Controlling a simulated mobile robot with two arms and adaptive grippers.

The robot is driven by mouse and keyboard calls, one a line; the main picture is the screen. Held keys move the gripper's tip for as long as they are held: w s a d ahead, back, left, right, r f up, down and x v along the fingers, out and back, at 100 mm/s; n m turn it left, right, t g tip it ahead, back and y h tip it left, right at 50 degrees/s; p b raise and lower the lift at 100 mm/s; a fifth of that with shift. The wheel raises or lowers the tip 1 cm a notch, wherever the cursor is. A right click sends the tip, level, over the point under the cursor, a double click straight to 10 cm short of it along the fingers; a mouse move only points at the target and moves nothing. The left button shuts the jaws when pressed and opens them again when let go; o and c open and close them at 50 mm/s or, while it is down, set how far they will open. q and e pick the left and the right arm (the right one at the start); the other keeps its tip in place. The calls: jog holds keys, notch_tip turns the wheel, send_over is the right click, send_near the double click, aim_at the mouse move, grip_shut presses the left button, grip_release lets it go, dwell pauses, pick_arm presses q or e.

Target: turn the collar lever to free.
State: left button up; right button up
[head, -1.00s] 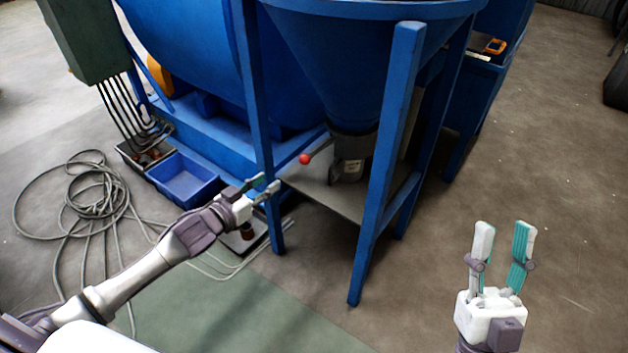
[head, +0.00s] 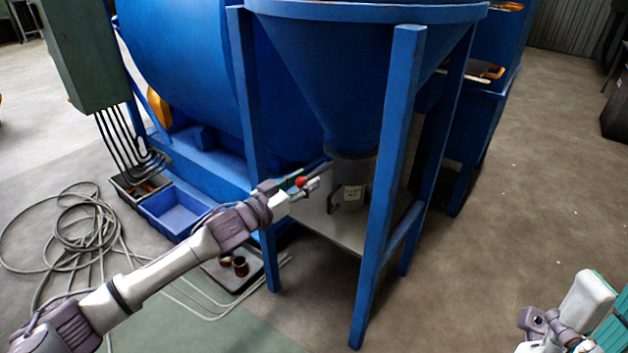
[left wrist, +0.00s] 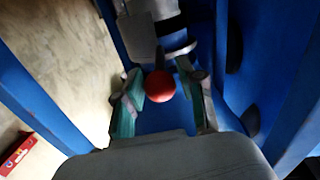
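The collar lever shows as a red ball knob (head: 301,182) on a dark bar, sticking out to the left from the grey collar (head: 349,185) under the blue hopper. My left gripper (head: 305,184) is at the knob. In the left wrist view the red knob (left wrist: 160,86) lies between the two fingers of my left gripper (left wrist: 162,108), which are apart with gaps visible beside the ball. The bar runs from the knob toward the collar. My right gripper (head: 590,310) is at the bottom right, away from the lever, partly cut off by the frame edge.
Blue hopper legs (head: 387,190) stand on both sides of the collar, with one (head: 252,140) close to my left gripper. A blue bin (head: 180,208) and coiled cable (head: 75,235) are on the floor at left. The floor at right is open.

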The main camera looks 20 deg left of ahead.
aim_at(314, 173)
pick_arm(q)
jog(key=shift+b+x, duration=0.4)
jog(key=shift+x, duration=1.45)
jog(key=shift+c, duration=0.2)
grip_shut()
